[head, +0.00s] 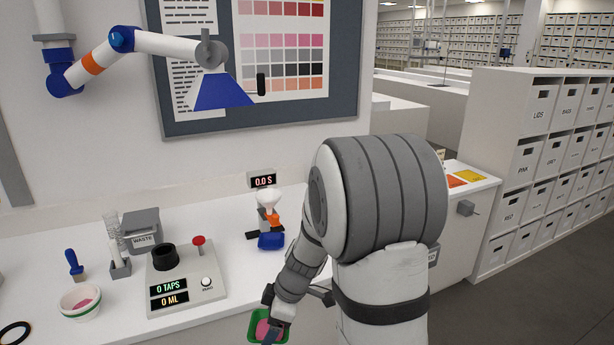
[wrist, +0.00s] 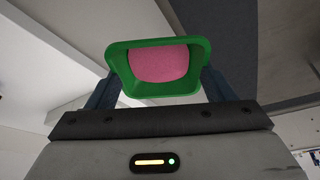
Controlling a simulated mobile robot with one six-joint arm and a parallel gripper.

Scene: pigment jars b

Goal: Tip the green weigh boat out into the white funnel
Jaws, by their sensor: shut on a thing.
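The green weigh boat (head: 253,329) is at the bottom of the head view, in front of the bench's front edge. In the wrist view the green weigh boat (wrist: 117,62) shows pink powder (wrist: 160,64) inside. My gripper (wrist: 158,90) is shut on the boat, with one dark finger on each side; in the head view my gripper (head: 272,328) partly covers it. What looks like the white funnel (head: 268,198) stands on the bench, above an orange part and a blue base. The boat is apart from it, nearer the camera. The funnel's opening is hard to make out.
A grey machine (head: 187,278) with a black cup and red knob stands left of the funnel. A white bowl (head: 80,309), a waste bin (head: 141,237) and a blue-handled tool (head: 73,262) are farther left. A jointed wall arm with a blue hood (head: 222,92) hangs above.

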